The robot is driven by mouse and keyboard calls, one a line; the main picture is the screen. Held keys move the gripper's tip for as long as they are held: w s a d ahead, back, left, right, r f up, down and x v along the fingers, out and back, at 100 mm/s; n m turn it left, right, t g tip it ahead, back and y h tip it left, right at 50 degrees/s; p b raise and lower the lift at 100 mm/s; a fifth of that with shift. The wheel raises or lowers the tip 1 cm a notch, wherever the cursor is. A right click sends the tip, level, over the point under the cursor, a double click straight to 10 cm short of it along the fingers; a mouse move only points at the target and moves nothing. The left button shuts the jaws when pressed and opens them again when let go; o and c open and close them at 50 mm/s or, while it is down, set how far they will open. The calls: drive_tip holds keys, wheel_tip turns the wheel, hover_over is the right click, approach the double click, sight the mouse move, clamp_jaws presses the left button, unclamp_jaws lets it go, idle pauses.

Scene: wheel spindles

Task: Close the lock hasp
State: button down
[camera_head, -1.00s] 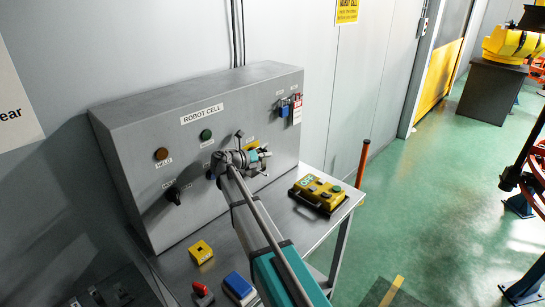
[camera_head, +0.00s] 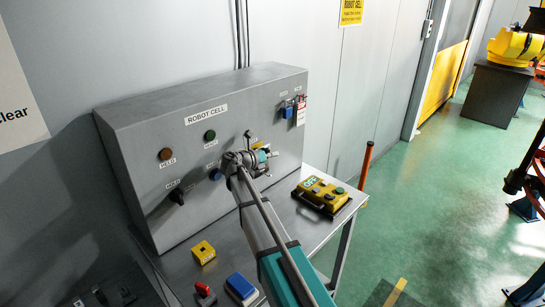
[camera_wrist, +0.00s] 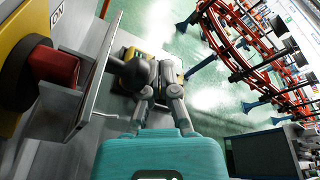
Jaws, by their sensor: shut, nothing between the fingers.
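In the wrist view a red rotary handle (camera_wrist: 55,66) sits on a yellow plate (camera_wrist: 12,50) at the left. A flat metal flap (camera_wrist: 97,75), which looks like the hasp, stands out from the panel beside the handle, clearly swung away from it. My gripper (camera_wrist: 158,82) is shut and empty, to the right of the flap on its outer side. A small gap seems to show between them; contact is hard to judge. In the head view my gripper (camera_head: 262,158) is in front of the panel's lower right and hides most of the switch and flap.
The grey control panel (camera_head: 150,110) stands on a metal table (camera_head: 290,215). A yellow pendant (camera_head: 321,194) lies to the right of my gripper. Padlocks (camera_head: 288,110) hang at upper right. A yellow box (camera_head: 202,252), a red item (camera_head: 205,292) and a blue item (camera_head: 241,286) lie in front.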

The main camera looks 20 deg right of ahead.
drive_tip(key=w+d+n+t+y+b, duration=0.2)
drive_tip(key=d+n+t+y+b, duration=0.1)
drive_tip(key=d+t+y, duration=0.45)
drive_tip(key=s+f+n+t+y+b, duration=0.1)
drive_tip(key=s+n+y+b, duration=0.3)
drive_tip(key=s+n+y, duration=0.5)
drive_tip(key=s+t+y, duration=0.1)
drive_tip(key=s+y, duration=0.4)
drive_tip(key=y, duration=0.3)
drive_tip(key=shift+s+a+f, duration=0.2)
drive_tip(key=shift+s+a, duration=0.1)
drive_tip(key=shift+w+t, duration=0.1)
drive_tip(key=shift+t, duration=0.25)
drive_tip(key=p+x, duration=0.1)
drive_tip(key=x, duration=1.2)
drive_tip(key=shift+w+a, duration=0.2)
drive_tip(key=shift+w, duration=0.2)
drive_tip(key=shift+w, duration=0.1)
